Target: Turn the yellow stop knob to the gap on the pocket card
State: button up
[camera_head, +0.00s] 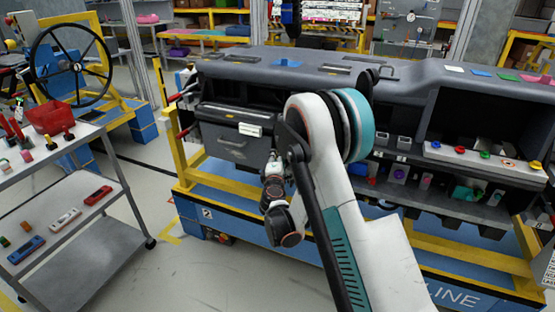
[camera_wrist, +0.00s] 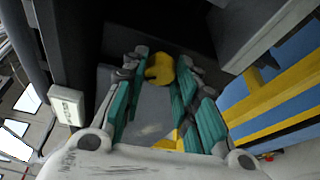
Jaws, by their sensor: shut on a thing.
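The yellow stop knob (camera_wrist: 160,70) shows in the wrist view between the tips of my gripper's teal fingers. My gripper (camera_wrist: 160,82) is shut on it, with a finger on each side. The knob's turn angle and any mark on it are hard to read. In the head view my gripper (camera_head: 274,165) is beside the right part of the dashboard's grey drawer front, and my arm hides the knob. A white card or label (camera_head: 250,130) sits on that front, and a white lettered piece (camera_wrist: 66,105) shows in the wrist view. I cannot make out a gap on either.
The grey dashboard (camera_head: 420,85) rests on a blue and yellow stand (camera_head: 440,240). A grey cart (camera_head: 95,215) with small parts and a red bin (camera_head: 50,117) stands at left. The floor between cart and stand is clear. Dark panels crowd my gripper in the wrist view.

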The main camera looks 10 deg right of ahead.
jog(key=shift+f+m+t, duration=0.15)
jog(key=shift+m+t, duration=0.55)
jog(key=shift+m, duration=1.1)
jog(key=o, duration=1.1)
